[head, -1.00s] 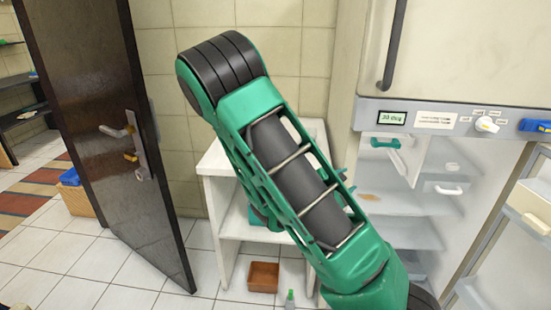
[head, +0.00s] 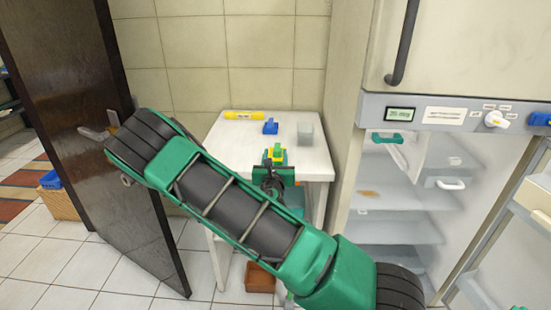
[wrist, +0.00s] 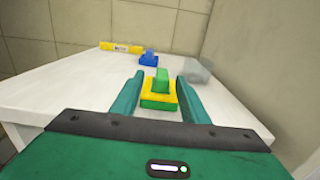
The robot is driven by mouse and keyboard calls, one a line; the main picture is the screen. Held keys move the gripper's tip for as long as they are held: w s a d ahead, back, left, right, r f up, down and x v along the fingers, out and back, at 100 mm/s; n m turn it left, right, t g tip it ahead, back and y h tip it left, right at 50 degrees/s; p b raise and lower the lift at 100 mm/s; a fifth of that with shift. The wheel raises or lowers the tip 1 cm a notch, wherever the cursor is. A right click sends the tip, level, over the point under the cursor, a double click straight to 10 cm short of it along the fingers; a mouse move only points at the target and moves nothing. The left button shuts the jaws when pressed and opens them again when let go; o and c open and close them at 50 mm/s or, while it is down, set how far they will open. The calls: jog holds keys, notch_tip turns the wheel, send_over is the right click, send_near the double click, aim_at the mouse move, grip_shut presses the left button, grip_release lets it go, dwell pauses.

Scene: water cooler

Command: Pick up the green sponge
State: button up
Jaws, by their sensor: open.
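The green sponge (head: 275,153) sits on the white table (head: 225,128), near its front edge. It looks like a green block with a yellow layer. In the wrist view the green sponge (wrist: 160,88) appears between the two teal fingers of my gripper (wrist: 160,80), roughly centred. My gripper (head: 275,164) is open and at the table's front side in the head view. I cannot tell whether either finger touches the sponge. My arm hides part of the table's lower front.
A blue sponge-like block (head: 270,127), a yellow tube-like item (head: 244,115) and a pale translucent block (head: 305,134) stand farther back on the table. An open fridge (head: 400,205) is at the right. A dark door (head: 70,110) is at the left. A brown box (head: 260,278) is on the floor.

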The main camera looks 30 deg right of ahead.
aim_at(277, 146)
jog(key=shift+x, duration=3.35)
jog(key=shift+s+d+f, duration=0.15)
jog(key=shift+d, duration=0.05)
grip_shut()
